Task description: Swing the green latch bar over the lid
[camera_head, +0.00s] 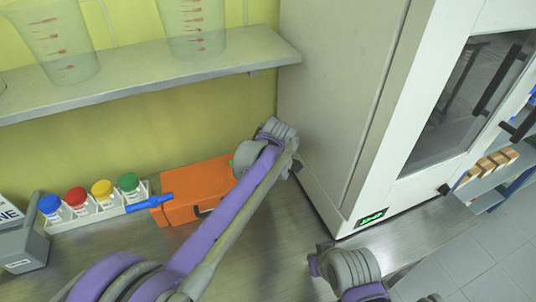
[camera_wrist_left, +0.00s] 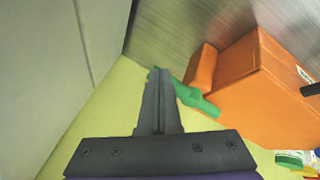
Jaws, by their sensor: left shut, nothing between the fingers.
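The orange box (camera_head: 183,212) stands on the metal counter, its right part hidden behind my left arm. A blue bar (camera_head: 150,202) sticks out from its left side. The green latch bar (camera_wrist_left: 196,98) shows in the left wrist view beside the orange box (camera_wrist_left: 245,85), sticking out from its side. In the head view it is almost wholly hidden by my arm. My left gripper (camera_wrist_left: 158,75) is shut and empty, its fingertips right at the bar's outer end; I cannot tell whether they touch. My right forearm shows at the lower right of the head view, but its fingers do not.
A white rack (camera_head: 92,212) with several coloured-cap bottles stands left of the box. A tall white cabinet (camera_head: 335,100) rises close on the right. A shelf (camera_head: 150,73) with clear beakers hangs above. The counter in front of the box is clear apart from my arms.

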